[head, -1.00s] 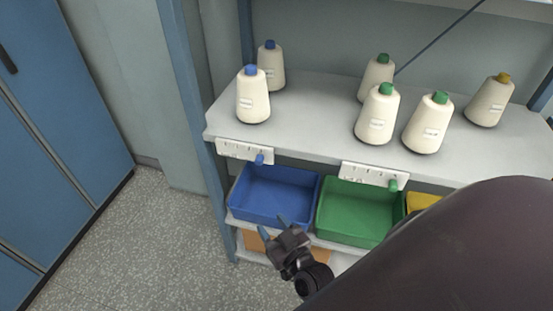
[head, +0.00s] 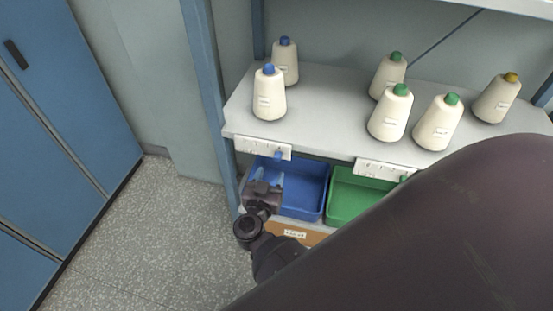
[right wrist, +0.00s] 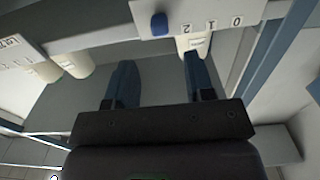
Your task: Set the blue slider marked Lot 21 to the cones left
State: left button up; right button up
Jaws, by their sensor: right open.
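The blue slider (head: 277,155) sits at the right end of a white scale strip (head: 250,146) on the shelf's front edge. In the right wrist view the picture is upside down; the slider (right wrist: 159,24) stands beyond the 2, with 1 and 0 farther along the strip (right wrist: 250,10). Lot 21 cannot be read. Two blue-capped cones (head: 269,95) (head: 285,62) stand on the shelf above. My right gripper (head: 267,176) is open and empty, just below the strip and in front of the blue bin, apart from the slider. My left gripper is not in view.
A blue bin (head: 314,208) and a green bin (head: 338,208) sit under the shelf (head: 330,125). Green-capped cones (head: 388,116) and a yellow-capped cone (head: 495,100) stand to the right. A second strip (head: 375,168) with a green slider is above the green bin. A blue post (head: 207,85) is left.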

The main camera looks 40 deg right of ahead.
aim_at(276, 158)
jog(key=b+x, duration=0.2)
jog(key=x, duration=0.3)
jog(key=shift+w+d+f, duration=0.15)
jog(key=shift+w+d, duration=0.05)
jog(key=shift+w, duration=0.05)
jog(key=shift+b+x, duration=0.3)
jog(key=shift+x, duration=0.55)
jog(key=shift+c, duration=1.9)
grip_shut()
